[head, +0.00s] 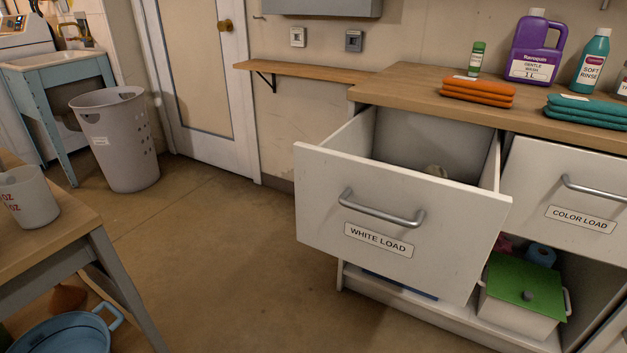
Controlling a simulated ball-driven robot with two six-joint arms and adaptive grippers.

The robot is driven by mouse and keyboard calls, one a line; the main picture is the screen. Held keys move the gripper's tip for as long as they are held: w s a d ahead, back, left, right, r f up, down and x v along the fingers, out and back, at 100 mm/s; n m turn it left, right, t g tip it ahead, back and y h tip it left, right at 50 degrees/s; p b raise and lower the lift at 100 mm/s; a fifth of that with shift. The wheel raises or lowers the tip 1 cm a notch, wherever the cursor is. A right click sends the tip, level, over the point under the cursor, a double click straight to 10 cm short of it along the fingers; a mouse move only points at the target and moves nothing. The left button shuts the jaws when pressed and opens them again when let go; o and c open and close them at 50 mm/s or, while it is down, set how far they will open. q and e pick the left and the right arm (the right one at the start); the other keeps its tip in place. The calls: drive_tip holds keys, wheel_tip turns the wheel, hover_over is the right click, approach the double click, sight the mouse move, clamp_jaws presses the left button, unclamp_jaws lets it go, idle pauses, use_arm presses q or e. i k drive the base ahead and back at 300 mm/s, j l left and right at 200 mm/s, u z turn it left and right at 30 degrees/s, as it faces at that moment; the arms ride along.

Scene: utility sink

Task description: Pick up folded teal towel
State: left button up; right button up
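A folded teal towel stack (588,111) lies on the wooden counter at the right of the head view, near the counter's front edge. Its right end is close to the picture's right edge. A white label shows on its top. It sits above the shut drawer marked COLOR LOAD (563,196). Neither of my grippers shows in this view.
A folded orange towel stack (478,92), a purple jug (535,48), a teal bottle (592,61) and a small green bottle (476,59) stand on the counter (400,85). The WHITE LOAD drawer (400,210) sticks out, open. Floor (215,240) to its left is clear.

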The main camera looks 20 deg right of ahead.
sight(602, 114)
drive_tip(key=z, duration=1.95)
